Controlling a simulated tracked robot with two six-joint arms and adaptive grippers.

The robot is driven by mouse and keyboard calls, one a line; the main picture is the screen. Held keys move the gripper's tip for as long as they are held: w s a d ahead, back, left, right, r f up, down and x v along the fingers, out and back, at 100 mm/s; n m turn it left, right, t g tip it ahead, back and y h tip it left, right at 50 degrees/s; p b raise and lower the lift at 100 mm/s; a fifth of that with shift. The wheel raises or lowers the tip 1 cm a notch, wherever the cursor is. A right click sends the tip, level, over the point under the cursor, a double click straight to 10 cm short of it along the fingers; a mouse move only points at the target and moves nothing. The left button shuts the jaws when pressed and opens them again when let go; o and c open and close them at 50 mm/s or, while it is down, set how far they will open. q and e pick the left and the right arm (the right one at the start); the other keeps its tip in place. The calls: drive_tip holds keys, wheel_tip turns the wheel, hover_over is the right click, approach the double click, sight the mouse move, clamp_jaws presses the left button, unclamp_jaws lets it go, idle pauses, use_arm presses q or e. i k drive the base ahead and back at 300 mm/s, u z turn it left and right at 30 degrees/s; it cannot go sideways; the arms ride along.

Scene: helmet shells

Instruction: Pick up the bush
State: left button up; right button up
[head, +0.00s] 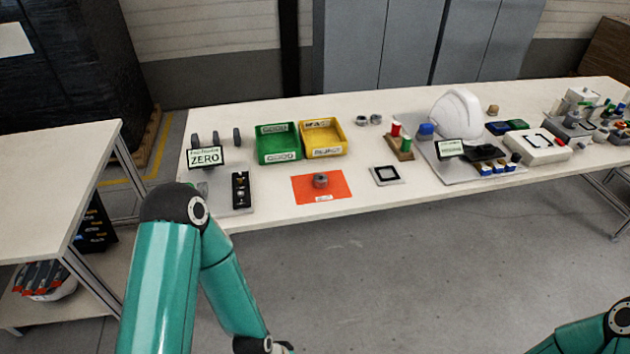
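A small grey metal bush (320,180) stands on an orange mat (338,191) on the long white table. Two similar grey ring-shaped parts, one here (362,120) and one beside it (376,119), lie further back, right of the yellow bin. My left arm reaches down in front of the table and its wrist is cut off by the bottom edge, so the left gripper is out of view. Only part of my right arm shows at the bottom right corner; the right gripper is out of view. Nothing touches the bush.
A green bin (278,157) and a yellow bin (324,154) stand behind the mat. A display reading ZERO (206,157) and a black block (241,190) are at left. A white helmet shell (457,113) stands at right. Another table (50,170) is at far left.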

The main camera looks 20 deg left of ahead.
sight(320, 180)
drive_tip(key=u, duration=0.05)
drive_tip(key=i, duration=0.9)
drive_tip(key=z, duration=0.1)
